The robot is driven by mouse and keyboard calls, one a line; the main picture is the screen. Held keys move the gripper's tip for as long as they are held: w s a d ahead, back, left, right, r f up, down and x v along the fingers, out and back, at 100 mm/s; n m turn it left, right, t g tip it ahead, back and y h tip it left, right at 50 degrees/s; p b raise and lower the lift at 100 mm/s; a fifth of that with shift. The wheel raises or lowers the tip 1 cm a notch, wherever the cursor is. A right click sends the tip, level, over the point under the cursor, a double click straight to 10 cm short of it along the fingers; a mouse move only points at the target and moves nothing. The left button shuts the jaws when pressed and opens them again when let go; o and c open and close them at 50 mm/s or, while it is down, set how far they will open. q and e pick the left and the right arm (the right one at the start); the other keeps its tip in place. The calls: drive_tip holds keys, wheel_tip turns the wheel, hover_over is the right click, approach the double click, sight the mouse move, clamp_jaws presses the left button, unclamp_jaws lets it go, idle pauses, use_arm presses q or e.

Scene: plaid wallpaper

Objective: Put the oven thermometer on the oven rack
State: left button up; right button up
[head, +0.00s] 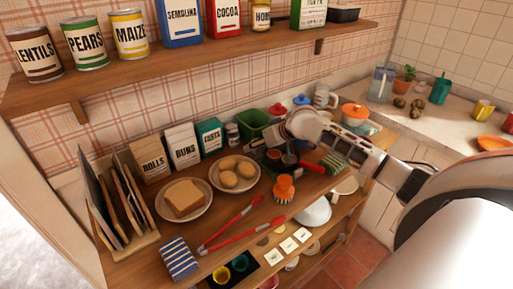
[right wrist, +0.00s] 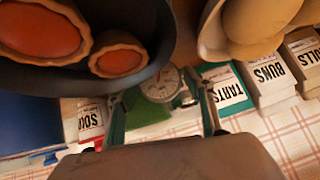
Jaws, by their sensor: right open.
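A small round dial with a pale face, which looks like the oven thermometer (right wrist: 160,83), shows in the right wrist view between the fingertips of my right gripper (right wrist: 161,95). The gripper is open, with one finger on each side of the dial; I cannot tell whether either touches it. In the head view my right gripper (head: 262,150) is over the back right of the wooden counter, and I cannot make out the dial there. I cannot pick out the oven rack for sure in either view. My left gripper is not in view.
A dark pan with orange-red food (right wrist: 80,45) is close in the right wrist view. A green tub (head: 252,124), a tarts box (head: 208,134) and a plate of buns (head: 234,174) are nearby.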

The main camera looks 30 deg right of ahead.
drive_tip(key=c, duration=0.9)
drive_tip(key=shift+r, duration=0.1)
